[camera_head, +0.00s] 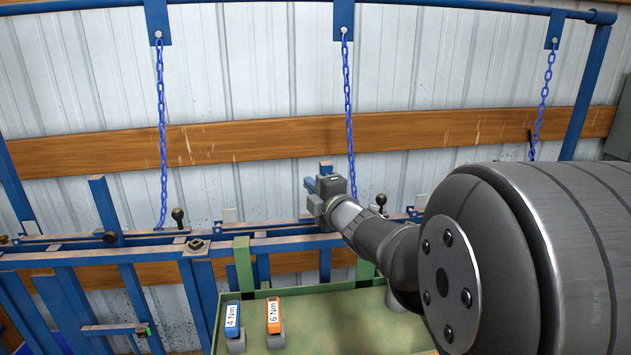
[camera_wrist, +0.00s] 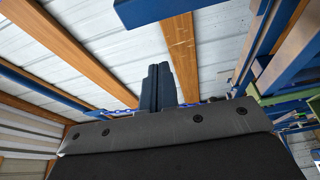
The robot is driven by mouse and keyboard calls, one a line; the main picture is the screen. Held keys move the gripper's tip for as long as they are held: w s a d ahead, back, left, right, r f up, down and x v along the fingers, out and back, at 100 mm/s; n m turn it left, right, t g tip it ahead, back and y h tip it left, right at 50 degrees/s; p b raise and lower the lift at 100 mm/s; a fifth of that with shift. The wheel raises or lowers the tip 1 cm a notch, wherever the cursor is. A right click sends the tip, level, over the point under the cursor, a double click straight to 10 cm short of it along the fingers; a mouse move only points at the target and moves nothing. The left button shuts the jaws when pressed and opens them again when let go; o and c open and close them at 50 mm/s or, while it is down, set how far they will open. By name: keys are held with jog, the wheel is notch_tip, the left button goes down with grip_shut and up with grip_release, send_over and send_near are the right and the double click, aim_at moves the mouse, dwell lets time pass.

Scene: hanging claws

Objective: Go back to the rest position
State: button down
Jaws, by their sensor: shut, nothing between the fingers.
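My gripper (camera_head: 318,184) is at the end of my arm, near the middle of the head view, with its blue fingers toward the upper left. In the wrist view its two dark blue fingers (camera_wrist: 158,87) lie side by side, shut with nothing between them. My arm comes in from the right of the head view. Several blue chains hang from the top rail: one at the left (camera_head: 162,130), one in the middle (camera_head: 348,110) behind my gripper, one at the right (camera_head: 543,100). The lower end of the middle chain is partly hidden by my gripper.
A blue frame (camera_head: 130,250) with rails runs below the gripper. A green tray (camera_head: 330,287) at the lower middle holds a blue block marked 4 Nm (camera_head: 232,315) and an orange block marked 6 Nm (camera_head: 274,315). Behind is a corrugated wall (camera_head: 250,80) with a wooden beam (camera_head: 240,140).

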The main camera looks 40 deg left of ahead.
jog(key=v, duration=0.6)
jog(key=shift+s+d, duration=0.2)
jog(key=shift+s, duration=0.1)
jog(key=shift+a, duration=0.1)
jog(key=w+a, duration=0.6)
jog(key=shift+w+a, duration=0.3)
jog(key=shift+a, duration=0.05)
